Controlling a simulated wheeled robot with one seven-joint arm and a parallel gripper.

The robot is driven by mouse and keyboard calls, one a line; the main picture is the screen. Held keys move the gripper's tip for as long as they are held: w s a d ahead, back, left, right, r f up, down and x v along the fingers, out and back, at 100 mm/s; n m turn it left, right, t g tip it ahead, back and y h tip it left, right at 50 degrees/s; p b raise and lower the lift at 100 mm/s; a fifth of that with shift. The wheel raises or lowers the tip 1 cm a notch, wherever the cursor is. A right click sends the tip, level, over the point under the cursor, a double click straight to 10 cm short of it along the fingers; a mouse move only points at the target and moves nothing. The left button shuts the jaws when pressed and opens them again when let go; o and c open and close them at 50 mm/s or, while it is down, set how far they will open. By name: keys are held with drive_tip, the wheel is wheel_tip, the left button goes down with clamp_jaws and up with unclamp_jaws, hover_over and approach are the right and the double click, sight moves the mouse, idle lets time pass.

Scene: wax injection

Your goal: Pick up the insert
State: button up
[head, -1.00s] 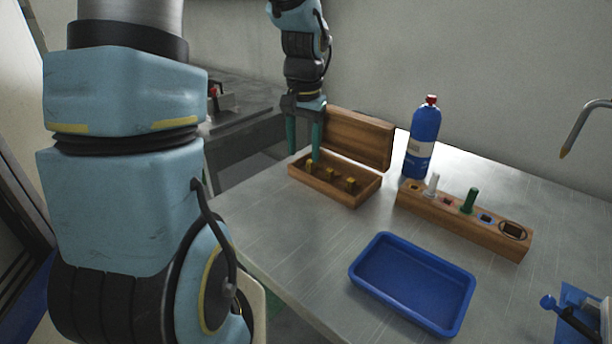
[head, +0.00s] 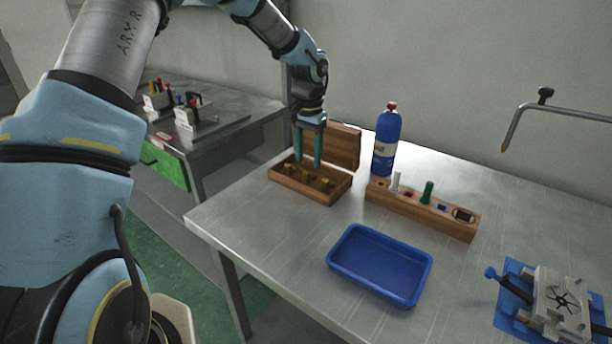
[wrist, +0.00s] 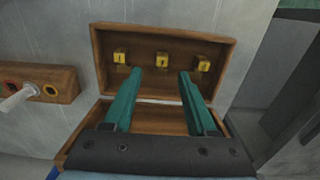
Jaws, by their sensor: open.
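An open wooden box (head: 322,196) stands on the metal table with its lid raised. Several small yellow inserts sit in it; the wrist view shows a left one (wrist: 120,57), a middle one (wrist: 162,58) and a right one (wrist: 203,64). My gripper (head: 308,165) is over the box, pointing down, its two green fingers apart and empty. In the wrist view my gripper (wrist: 160,73) has the middle insert just beyond and roughly between its fingertips. I cannot tell how far the tips are above the insert.
The raised lid (head: 340,148) stands behind the fingers. A blue bottle (head: 386,145), a wooden rack with pegs (head: 440,222), an empty blue tray (head: 380,268) and a fixture on a blue base (head: 560,305) share the table.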

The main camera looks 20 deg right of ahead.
sight(307, 172)
drive_tip(key=shift+a+f+p, duration=0.2)
drive_tip(key=shift+f+p, duration=1.05)
drive_tip(key=shift+f, duration=1.4)
clamp_jaws()
drive_tip(key=shift+w, duration=0.1)
